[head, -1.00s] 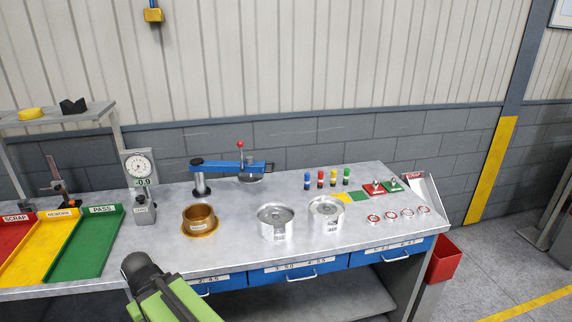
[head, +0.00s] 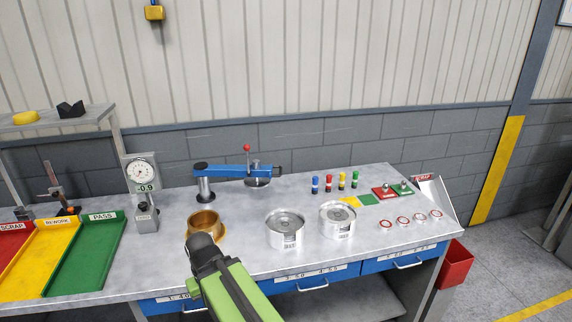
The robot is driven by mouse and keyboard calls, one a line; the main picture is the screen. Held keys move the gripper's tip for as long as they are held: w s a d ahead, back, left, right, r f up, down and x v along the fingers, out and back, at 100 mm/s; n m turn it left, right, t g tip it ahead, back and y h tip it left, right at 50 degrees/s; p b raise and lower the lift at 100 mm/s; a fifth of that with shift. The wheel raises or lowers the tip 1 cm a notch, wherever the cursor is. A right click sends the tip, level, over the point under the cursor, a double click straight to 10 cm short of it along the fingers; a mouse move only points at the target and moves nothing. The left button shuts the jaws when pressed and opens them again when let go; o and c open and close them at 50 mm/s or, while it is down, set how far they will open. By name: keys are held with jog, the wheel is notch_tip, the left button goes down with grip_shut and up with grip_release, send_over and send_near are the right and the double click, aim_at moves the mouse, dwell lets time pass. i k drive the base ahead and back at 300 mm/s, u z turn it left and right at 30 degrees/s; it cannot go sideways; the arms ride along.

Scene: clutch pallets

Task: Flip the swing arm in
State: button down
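The blue swing arm (head: 232,170) stands at the back of the bench on a round metal post at its left end. It points to the right, with a red-knobbed lever and a metal disc under its right part. My gripper (head: 203,246) is at the front of the bench, before the brass cup (head: 204,222), and hides part of it. The gripper is apart from the swing arm. Its fingers point away from the camera, and I cannot tell whether they are open.
Two silver round housings (head: 285,231) stand right of the brass cup. A dial gauge (head: 142,185) stands left of the swing arm. Red, yellow and green trays (head: 90,250) lie at the left. Coloured pegs (head: 341,181) and small rings (head: 403,221) are at the right.

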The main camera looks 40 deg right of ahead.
aim_at(201, 169)
jog(key=i, duration=0.85)
jog(key=u, duration=0.05)
